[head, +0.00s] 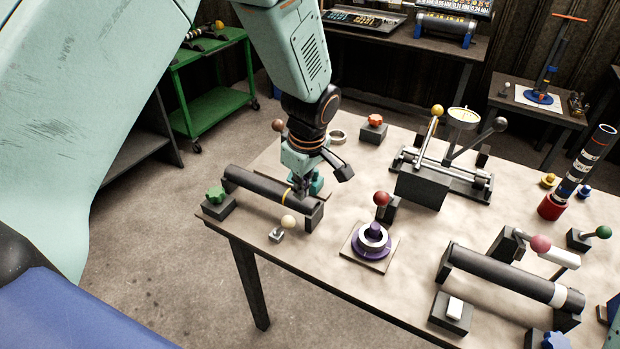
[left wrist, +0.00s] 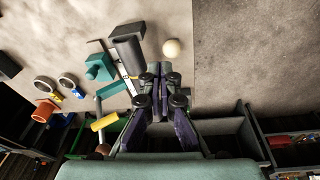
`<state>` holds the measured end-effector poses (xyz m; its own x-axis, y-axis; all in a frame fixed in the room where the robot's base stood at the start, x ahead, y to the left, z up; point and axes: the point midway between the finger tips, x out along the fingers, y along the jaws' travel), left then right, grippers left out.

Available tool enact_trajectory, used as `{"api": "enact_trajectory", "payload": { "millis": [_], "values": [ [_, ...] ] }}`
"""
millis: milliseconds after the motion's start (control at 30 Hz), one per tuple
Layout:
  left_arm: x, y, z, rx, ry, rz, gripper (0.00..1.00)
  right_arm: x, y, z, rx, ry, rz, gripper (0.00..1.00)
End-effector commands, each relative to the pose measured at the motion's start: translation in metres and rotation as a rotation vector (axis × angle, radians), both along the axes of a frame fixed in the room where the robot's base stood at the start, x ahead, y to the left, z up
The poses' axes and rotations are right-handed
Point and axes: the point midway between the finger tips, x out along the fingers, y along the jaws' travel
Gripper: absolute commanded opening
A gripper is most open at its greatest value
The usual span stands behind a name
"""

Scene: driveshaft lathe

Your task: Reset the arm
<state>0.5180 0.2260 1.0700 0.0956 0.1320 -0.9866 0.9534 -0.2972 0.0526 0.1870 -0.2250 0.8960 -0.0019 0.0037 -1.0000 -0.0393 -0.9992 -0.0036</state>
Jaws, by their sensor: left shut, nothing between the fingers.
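My left gripper (head: 303,188) hangs from the arm that comes down over the left part of the table (head: 330,272), its fingers shut and empty. It is close to the right end of a dark shaft (head: 255,186) resting on low supports. Whether it touches the shaft cannot be told. In the left wrist view the shut fingers (left wrist: 160,72) point at the tabletop, between the dark shaft (left wrist: 128,55) and a cream ball knob (left wrist: 172,48). My right gripper is not in view.
A green star knob (head: 215,194), the cream ball knob (head: 288,221) and a purple round fixture (head: 372,239) stand near the gripper. A gauge fixture (head: 463,117) stands farther right, a second long shaft (head: 505,273) in front. A green cart (head: 215,105) stands behind left. Floor shows left of the table.

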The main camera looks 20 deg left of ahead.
Motion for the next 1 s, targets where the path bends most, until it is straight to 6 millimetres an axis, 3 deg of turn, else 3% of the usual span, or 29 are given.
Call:
{"api": "enact_trajectory", "payload": {
  "millis": [267, 367, 500, 567, 667, 800, 1000],
  "values": [
    [0.004, 0.0, 0.0, 0.004, -0.007, -0.067, 0.0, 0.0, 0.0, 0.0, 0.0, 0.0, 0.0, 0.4],
    [0.018, -0.004, 0.001, 0.007, -0.065, -0.222, 0.0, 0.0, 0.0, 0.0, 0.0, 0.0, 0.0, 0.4],
    [0.019, -0.01, -0.013, 0.027, -0.149, -0.498, 0.0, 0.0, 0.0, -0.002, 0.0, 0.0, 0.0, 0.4],
    [0.012, -0.012, -0.031, 0.04, -0.172, -0.609, 0.0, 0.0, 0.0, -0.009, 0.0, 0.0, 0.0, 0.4],
    [-0.012, -0.012, -0.076, 0.064, -0.189, -0.785, 0.0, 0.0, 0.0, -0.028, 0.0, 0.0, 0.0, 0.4],
    [-0.061, -0.01, -0.147, 0.099, -0.184, -0.996, 0.0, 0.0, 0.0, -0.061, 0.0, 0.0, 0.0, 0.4],
    [-0.136, -0.005, -0.228, 0.118, -0.131, -1.182, 0.0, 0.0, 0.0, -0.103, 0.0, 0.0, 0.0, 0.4]
  ]
}}
